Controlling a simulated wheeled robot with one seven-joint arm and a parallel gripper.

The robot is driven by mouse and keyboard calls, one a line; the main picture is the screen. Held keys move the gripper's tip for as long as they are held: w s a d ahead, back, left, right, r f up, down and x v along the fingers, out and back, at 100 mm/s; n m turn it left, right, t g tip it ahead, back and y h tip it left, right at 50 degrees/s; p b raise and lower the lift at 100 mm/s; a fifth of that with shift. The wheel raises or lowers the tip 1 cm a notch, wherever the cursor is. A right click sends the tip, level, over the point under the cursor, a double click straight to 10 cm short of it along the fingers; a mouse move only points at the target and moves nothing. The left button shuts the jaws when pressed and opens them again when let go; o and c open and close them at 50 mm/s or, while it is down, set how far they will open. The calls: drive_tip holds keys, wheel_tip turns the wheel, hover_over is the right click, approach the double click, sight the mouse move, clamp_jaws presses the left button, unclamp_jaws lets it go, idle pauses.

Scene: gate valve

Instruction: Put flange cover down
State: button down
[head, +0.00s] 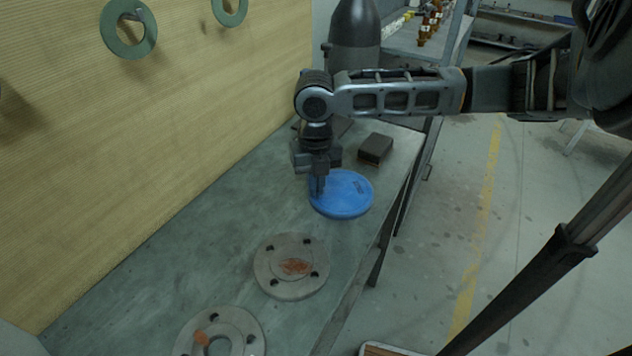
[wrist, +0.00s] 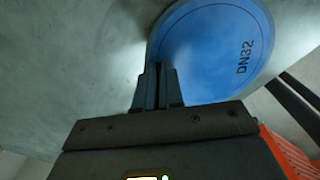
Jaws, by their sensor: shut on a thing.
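The flange cover (head: 345,196) is a blue round disc in the head view, at the far part of the grey bench. In the wrist view the cover (wrist: 222,55) shows the marking "DN32". My gripper (head: 317,190) points down at the cover's left edge and is shut on it. In the wrist view my gripper's fingers (wrist: 158,88) are close together at the cover's near-left edge. The cover looks flat and is on or very near the bench top; I cannot tell whether it touches. The fingers hide a small part of its edge.
A grey steel flange (head: 291,266) with bolt holes and a rusty centre lies nearer on the bench (head: 190,238). Another flange (head: 222,335) lies at the bottom edge. A dark block (head: 375,149) sits behind the cover. A tan panel (head: 150,130) rises along the left.

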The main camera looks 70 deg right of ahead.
drive_tip(key=c, duration=1.3)
unclamp_jaws()
drive_tip(key=shift+o, duration=0.2)
wheel_tip(320, 180, up, 12)
drive_tip(key=shift+r, duration=0.15)
